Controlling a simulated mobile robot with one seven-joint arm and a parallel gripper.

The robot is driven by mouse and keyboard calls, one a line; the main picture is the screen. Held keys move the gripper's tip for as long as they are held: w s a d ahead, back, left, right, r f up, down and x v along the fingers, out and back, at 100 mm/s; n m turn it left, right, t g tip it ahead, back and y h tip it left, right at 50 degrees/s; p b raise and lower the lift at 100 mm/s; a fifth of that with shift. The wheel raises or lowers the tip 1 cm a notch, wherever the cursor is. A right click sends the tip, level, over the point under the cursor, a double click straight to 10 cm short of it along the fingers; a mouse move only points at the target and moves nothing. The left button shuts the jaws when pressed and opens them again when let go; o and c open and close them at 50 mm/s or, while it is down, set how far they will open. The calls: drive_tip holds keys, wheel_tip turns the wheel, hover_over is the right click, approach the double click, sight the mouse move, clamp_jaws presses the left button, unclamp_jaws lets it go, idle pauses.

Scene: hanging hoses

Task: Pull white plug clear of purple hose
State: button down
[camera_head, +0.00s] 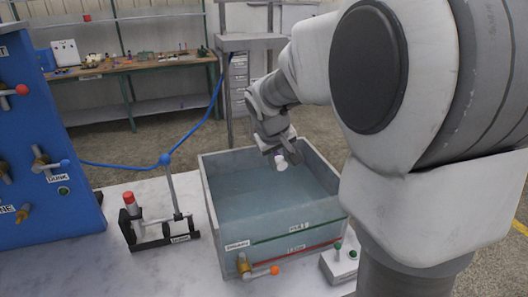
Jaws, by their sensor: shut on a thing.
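My gripper (279,150) is over the far right part of a grey water tank. It is shut on a small white plug (282,163), which sticks out below the fingers above the water. I see no purple hose in this view, and nothing visibly hangs from the plug. My arm covers much of the right side and may hide things there.
The open tank (204,185) stands on a white marble table (80,262). A blue hose (120,167) runs from a small stand (172,190) past the tank's back left. A blue valve panel (40,130) is at left. A small box (340,265) sits front right.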

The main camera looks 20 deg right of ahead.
drive_tip(key=shift+s+b, duration=0.3)
drive_tip(key=shift+s, duration=0.45)
idle(0.4)
drive_tip(key=shift+s+b, duration=0.55)
drive_tip(key=shift+s, duration=1.6)
drive_tip(key=shift+s+r+p, duration=0.9)
drive_tip(key=shift+s+r, duration=0.55)
drive_tip(key=shift+s, duration=0.05)
